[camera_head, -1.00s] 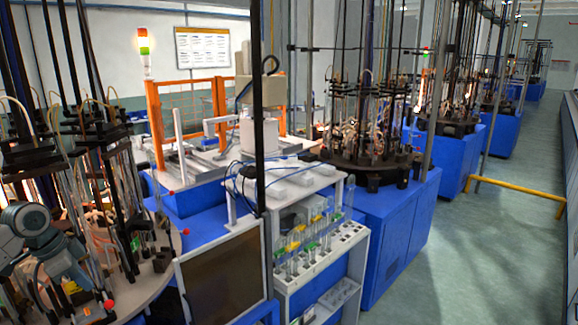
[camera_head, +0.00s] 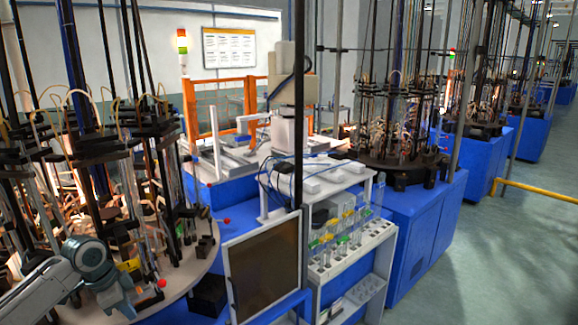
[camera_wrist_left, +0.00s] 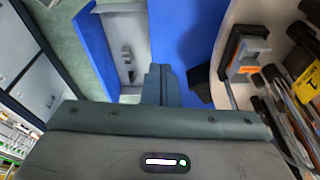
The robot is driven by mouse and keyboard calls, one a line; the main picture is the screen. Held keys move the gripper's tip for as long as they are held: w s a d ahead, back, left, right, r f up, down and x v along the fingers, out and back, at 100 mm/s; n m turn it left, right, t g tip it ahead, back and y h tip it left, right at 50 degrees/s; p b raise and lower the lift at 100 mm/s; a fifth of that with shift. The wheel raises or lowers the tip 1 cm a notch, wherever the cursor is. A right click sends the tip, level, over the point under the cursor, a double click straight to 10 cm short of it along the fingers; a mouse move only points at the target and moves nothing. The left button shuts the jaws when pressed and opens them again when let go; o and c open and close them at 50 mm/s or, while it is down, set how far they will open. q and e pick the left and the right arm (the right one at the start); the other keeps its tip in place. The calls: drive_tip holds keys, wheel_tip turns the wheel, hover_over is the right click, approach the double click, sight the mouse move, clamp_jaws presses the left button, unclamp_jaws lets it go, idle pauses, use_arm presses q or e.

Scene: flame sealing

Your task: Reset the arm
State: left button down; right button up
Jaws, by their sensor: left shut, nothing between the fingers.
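My left arm comes in at the lower left of the head view, and its gripper (camera_head: 148,298) is low beside the round carousel machine (camera_head: 190,275). In the left wrist view the two grey fingers of my left gripper (camera_wrist_left: 161,74) are together, with nothing between them. Below them in that view are a blue surface (camera_wrist_left: 185,30) and a pale panel (camera_wrist_left: 125,50). My right gripper is not in view.
A dark monitor (camera_head: 262,268) and a white rack with glass tubes (camera_head: 345,250) stand right of the carousel. Blue machine cabinets (camera_head: 425,225) line the aisle. Open floor (camera_head: 500,270) lies at the right.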

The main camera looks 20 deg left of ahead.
use_arm(q)
drive_tip(key=s+d+f+n, duration=0.1)
drive_tip(key=s+d+f, duration=0.5)
drive_tip(key=d+f, duration=0.2)
drive_tip(key=s+d+f+n, duration=0.1)
drive_tip(key=s+d+f, duration=0.55)
drive_tip(key=d, duration=0.25)
drive_tip(key=s+d+n+t+y, duration=0.1)
drive_tip(key=s+d+n+y, duration=0.35)
drive_tip(key=s, duration=0.75)
wheel_tip(320, 180, down, 34)
drive_tip(key=r+n+h+b, duration=0.1)
drive_tip(key=h+b, duration=0.1)
drive_tip(key=b, duration=0.3)
drive_tip(key=s+f+g+b, duration=0.1)
drive_tip(key=s+f+b, duration=0.1)
drive_tip(key=s+f, duration=0.7)
drive_tip(key=s+a+f+g+b, duration=0.1)
drive_tip(key=s+f, duration=0.8)
drive_tip(key=f, duration=0.6)
drive_tip(key=shift+f+b, duration=0.35)
drive_tip(key=shift+f, duration=0.05)
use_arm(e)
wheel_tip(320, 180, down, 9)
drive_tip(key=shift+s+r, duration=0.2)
